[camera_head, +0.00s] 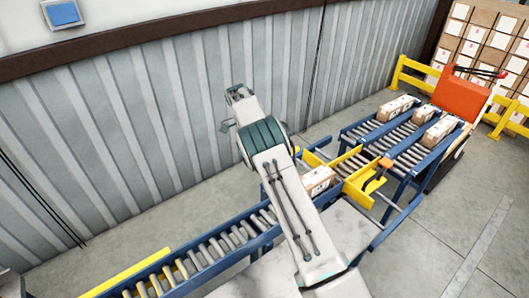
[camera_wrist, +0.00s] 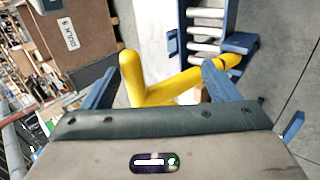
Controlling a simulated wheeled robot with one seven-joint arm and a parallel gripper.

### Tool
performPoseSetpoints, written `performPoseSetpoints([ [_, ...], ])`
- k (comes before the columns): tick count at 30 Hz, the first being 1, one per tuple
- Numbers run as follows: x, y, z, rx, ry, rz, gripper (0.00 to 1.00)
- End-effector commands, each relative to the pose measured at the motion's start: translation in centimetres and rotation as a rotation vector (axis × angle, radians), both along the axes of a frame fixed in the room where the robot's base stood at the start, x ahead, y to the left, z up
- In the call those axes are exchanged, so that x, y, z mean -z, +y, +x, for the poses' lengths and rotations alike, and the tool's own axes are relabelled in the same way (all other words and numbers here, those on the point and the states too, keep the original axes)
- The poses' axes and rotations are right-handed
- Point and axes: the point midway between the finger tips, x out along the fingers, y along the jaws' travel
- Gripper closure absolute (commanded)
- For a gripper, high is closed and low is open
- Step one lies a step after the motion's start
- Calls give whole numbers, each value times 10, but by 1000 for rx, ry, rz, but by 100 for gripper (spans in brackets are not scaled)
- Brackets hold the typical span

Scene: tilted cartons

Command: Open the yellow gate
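In the head view, the yellow gate (camera_head: 357,190) stands across the roller conveyor, right of my arm, with an orange part near its top. In the wrist view, a bent yellow bar (camera_wrist: 180,88) lies across the space between my gripper's blue fingers (camera_wrist: 160,88). I cannot tell for sure that this bar is part of the gate. The fingers are spread wide, one on each side, and hold nothing visibly. Whether they touch the bar is unclear. In the head view my arm covers part of the conveyor, and the fingertips cannot be made out.
A carton (camera_head: 318,180) sits on the conveyor beside the gate. More cartons (camera_head: 395,108) lie on the upper rollers (camera_head: 411,152). An orange-red panel (camera_head: 461,96) and stacked boxes stand at the far right. A corrugated wall (camera_head: 170,120) runs behind. Floor on the right is open.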

Motion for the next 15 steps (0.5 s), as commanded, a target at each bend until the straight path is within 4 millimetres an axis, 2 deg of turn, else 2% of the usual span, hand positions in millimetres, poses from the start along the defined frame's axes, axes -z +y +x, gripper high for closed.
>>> performPoseSetpoints([
  [1,4,6,2,-12,-21,17,29],
  [3,-3,6,0,-11,-32,17,18],
  [5,-9,5,-4,-9,-40,16,18],
  [7,-13,3,-7,-7,-46,15,27],
  [9,-16,2,-9,-6,-49,13,44],
  [11,-17,2,-10,-5,-51,12,53],
  [12,-17,2,-10,-5,-52,13,56],
  [15,-17,2,-12,-4,-51,11,56],
])
